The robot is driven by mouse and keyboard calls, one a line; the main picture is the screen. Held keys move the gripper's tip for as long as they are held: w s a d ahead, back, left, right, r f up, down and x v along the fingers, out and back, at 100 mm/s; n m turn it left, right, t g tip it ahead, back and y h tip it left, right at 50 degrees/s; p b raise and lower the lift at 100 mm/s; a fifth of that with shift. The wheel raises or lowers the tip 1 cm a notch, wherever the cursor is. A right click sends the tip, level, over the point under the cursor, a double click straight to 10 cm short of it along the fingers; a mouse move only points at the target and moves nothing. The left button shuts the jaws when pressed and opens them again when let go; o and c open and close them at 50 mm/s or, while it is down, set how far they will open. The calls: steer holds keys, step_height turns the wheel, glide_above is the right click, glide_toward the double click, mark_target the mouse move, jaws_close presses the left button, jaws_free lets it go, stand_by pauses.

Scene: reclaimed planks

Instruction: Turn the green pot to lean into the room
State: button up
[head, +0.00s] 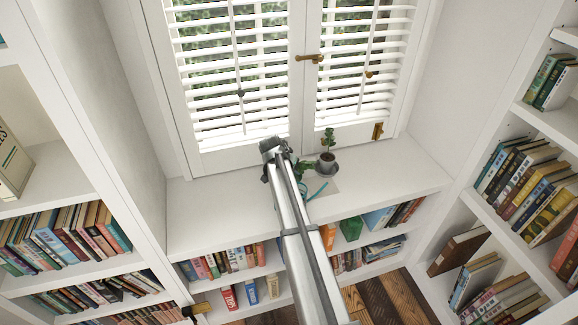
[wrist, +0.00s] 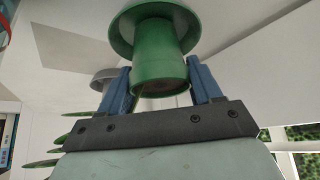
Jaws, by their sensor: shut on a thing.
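The green pot (wrist: 160,55) is in the wrist view, between the two blue fingers of my gripper (wrist: 158,68). A finger lies along each side of it. A wide green rim or saucer (wrist: 155,12) shows at its far end; the picture looks upside down, with the white sill at the top. In the head view my gripper (head: 274,148) is over the windowsill (head: 220,212), below the shutters. My arm hides the green pot there. Green leaves (head: 301,169) show just right of my gripper, but I cannot tell whose they are.
A grey pot with a small plant (head: 327,162) stands close to the right of my gripper; a grey pot also shows in the wrist view (wrist: 104,76). A teal curved thing (head: 318,190) lies in front. The sill's left part is clear. White shutters (head: 235,75) rise behind.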

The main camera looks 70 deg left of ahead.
steer(key=o, duration=1.5)
steer(key=shift+r, duration=0.1)
steer(key=v, duration=1.3)
steer(key=shift+s+d+r, duration=0.15)
steer(key=shift+d+r, duration=0.05)
steer(key=shift+r, duration=0.1)
